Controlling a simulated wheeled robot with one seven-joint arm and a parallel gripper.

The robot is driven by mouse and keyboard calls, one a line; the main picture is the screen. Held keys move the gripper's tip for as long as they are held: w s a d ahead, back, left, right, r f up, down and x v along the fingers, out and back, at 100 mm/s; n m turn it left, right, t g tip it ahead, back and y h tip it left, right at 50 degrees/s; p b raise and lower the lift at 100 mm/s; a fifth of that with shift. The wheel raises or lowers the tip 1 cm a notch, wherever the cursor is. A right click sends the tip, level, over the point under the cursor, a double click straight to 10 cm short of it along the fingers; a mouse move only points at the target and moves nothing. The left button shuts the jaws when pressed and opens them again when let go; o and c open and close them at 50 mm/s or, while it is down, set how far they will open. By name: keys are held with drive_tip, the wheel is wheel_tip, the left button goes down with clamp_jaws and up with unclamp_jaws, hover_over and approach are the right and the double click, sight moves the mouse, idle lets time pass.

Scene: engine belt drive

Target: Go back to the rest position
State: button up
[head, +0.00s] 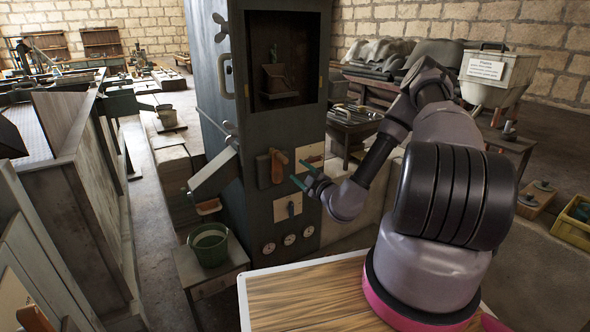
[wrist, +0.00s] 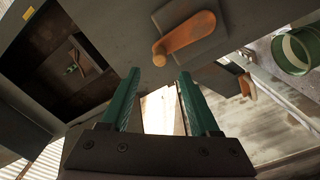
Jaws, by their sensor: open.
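My gripper (head: 308,183) has two green fingers and is held in front of the dark cabinet (head: 225,105). In the wrist view my gripper (wrist: 155,105) is open with nothing between its fingers. An orange lever (head: 278,164) on a dark plate is on the cabinet front, just left of the fingertips in the head view. In the wrist view the orange lever (wrist: 184,36) lies beyond the fingertips, and a gap shows between them. My arm reaches in from the right of the head view, bent at the elbow.
A green bucket (head: 208,246) stands on a small stand left of the cabinet. A slanted metal chute (head: 213,172) juts from its left side. Three gauges (head: 289,240) sit low on its front. A striped wooden board (head: 300,298) lies in the foreground. A white bin (head: 495,75) stands behind my arm.

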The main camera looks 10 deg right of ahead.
idle(0.3)
drive_tip(key=s+a+r+n+g+y, duration=0.4)
drive_tip(key=a+r+n+g+y, duration=0.15)
drive_tip(key=r+n, duration=0.5)
drive_tip(key=s+a+r+n+g+y, duration=0.3)
drive_tip(key=a+r+n+g+y, duration=0.25)
drive_tip(key=r+n, duration=0.5)
drive_tip(key=s+a+r+n+g+h, duration=0.1)
drive_tip(key=s+a+r+n+g, duration=0.15)
drive_tip(key=s+n+g, duration=0.5)
drive_tip(key=s+d+r+n+t+h, duration=0.8)
drive_tip(key=s+d+r+n+h, duration=0.5)
drive_tip(key=n, duration=1.2)
drive_tip(key=shift+s+d+r+h, duration=0.3)
drive_tip(key=shift+s+d+r, duration=0.5)
drive_tip(key=shift+d+r, duration=0.25)
drive_tip(key=shift+f+t, duration=0.1)
drive_tip(key=shift+t, duration=0.15)
